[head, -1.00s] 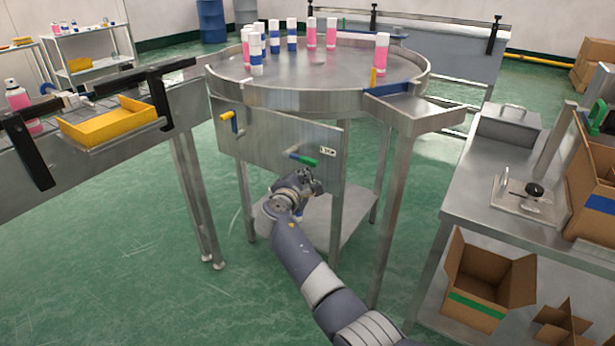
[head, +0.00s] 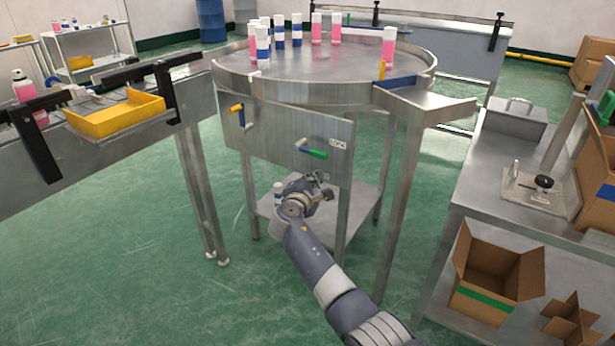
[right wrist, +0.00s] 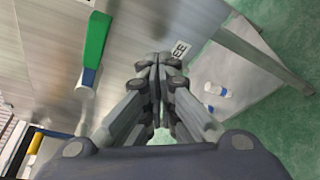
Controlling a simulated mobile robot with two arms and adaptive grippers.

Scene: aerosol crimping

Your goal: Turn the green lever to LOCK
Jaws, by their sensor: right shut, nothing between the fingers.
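The green lever (head: 317,154) sits on the metal panel (head: 270,128) under the round table, its green grip pointing right from a blue stem. In the right wrist view the green grip (right wrist: 97,40) is left of my fingers. A small white label (head: 337,144) with dark lettering is just right of the lever; I cannot read it surely. My right gripper (head: 324,182) is shut and empty, below the lever and apart from it. In the wrist view its fingertips (right wrist: 156,60) are together near the label (right wrist: 181,49). My left gripper is not in view.
A yellow lever (head: 236,108) is at the panel's left. Pink and blue-white cans stand on the round table (head: 340,68). A lower shelf (head: 350,212) lies below the panel, with a blue-white can (right wrist: 216,91) on it. A workbench (head: 480,190) stands at right.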

